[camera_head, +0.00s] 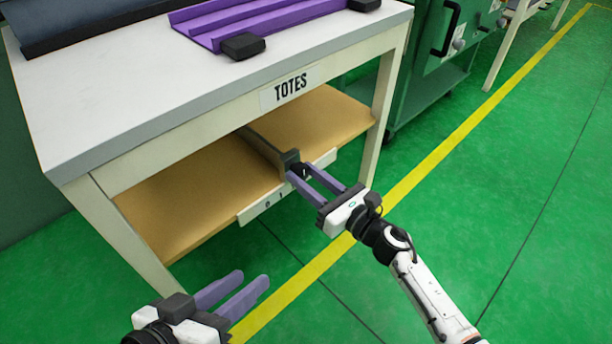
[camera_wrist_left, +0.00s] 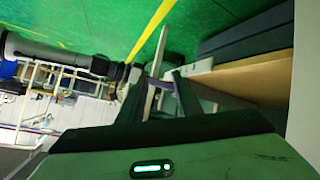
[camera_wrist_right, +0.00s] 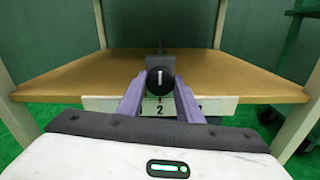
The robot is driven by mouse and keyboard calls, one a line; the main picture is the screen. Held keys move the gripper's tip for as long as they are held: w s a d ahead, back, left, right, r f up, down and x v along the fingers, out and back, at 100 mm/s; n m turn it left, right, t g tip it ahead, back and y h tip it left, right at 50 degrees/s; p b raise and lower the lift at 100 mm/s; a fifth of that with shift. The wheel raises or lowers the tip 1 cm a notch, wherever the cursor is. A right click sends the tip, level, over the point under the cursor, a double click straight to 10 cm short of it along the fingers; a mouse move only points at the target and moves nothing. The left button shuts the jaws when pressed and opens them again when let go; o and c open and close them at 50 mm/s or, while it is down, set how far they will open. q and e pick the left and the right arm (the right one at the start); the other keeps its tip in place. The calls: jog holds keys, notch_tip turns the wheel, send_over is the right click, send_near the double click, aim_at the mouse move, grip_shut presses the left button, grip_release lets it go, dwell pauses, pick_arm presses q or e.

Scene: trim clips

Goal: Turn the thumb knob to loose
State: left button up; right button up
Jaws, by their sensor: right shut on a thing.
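A dark round thumb knob (camera_wrist_right: 160,80) with a white line sits at the front of a grey bar under the table. In the right wrist view its line stands upright, above a "2" on the white label strip (camera_wrist_right: 106,105). In the head view the knob (camera_head: 299,170) is partly hidden. My right gripper (camera_head: 304,174) is shut on the knob, with a purple finger on each side. My left gripper (camera_head: 253,279) is open and empty, low in front of the table, apart from the knob.
The knob is below the table edge labelled TOTES (camera_head: 290,87), by a tan lower shelf (camera_head: 190,190). White table legs (camera_head: 383,120) flank it. A purple tray (camera_head: 262,20) lies on top. A green cabinet (camera_head: 440,60) stands at right; the green floor in front is clear.

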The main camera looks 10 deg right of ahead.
jog(key=o, duration=1)
jog(key=shift+o, duration=0.2)
jog(key=shift+s+d, duration=0.1)
jog(key=shift+s+d, duration=0.15)
jog(key=shift+s, duration=0.1)
pick_arm(q)
jog(key=shift+s+a+f+g+y+p, duration=0.1)
jog(key=shift+a+f+g+y+p, duration=0.15)
jog(key=shift+f+p, duration=0.2)
jog(key=shift+a+f+g+y+p, duration=0.15)
jog(key=shift+a+f+y+p, duration=0.1)
jog(key=shift+f+p, duration=0.2)
pick_arm(e)
jog(key=v, duration=0.9)
jog(key=shift+s+d, duration=0.2)
